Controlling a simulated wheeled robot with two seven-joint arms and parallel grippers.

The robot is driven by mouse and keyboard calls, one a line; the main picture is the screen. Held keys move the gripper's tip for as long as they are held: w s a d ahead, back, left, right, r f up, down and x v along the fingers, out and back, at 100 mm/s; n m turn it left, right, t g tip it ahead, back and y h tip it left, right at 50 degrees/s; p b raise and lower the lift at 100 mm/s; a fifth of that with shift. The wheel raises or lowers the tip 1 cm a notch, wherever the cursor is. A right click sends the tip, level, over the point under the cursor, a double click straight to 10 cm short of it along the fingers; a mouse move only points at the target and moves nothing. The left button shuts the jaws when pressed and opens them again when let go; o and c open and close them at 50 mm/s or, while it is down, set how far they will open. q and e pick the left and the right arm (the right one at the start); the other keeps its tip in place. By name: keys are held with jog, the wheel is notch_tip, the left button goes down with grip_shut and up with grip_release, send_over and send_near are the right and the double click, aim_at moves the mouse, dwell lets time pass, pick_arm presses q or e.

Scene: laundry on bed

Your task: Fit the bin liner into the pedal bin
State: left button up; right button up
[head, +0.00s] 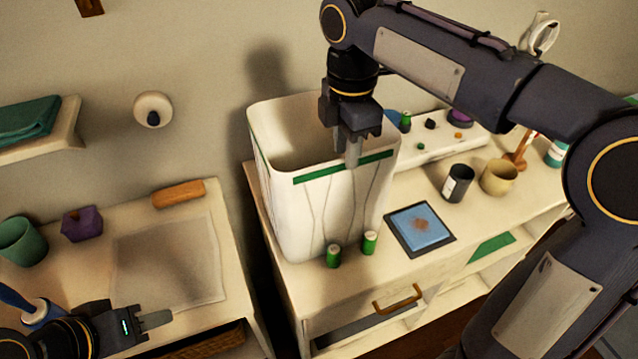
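A tall white bin (277,200) with an open top stands on the cabinet at the centre. A green band (320,172) runs along its front rim, and thin crease-like lines run down the front below it. I cannot tell whether this creased front is the liner or the bin wall. A thin, pale, flat sheet (170,255) lies on the left cabinet; I cannot tell what it is. My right gripper (347,150) points down at the front rim, its fingers overlapping the green band; its grip is unclear. My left gripper (156,320) is low at the left, beside the sheet, seen edge-on.
Two green cylinders (334,255) stand before the bin, with a blue pad (420,229) to their right. A dark cup (458,183) and a tan mug (499,177) stand farther right. A gap separates the two cabinets. A purple pot (82,224) stands at the left.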

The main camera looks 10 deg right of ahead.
aim_at(346, 175)
notch_tip(346, 175, down, 6)
jog(key=shift+s+d+f, duration=0.1)
jog(key=shift+d+f, duration=0.05)
jog(key=shift+f, duration=0.1)
grip_shut()
dwell(0.3)
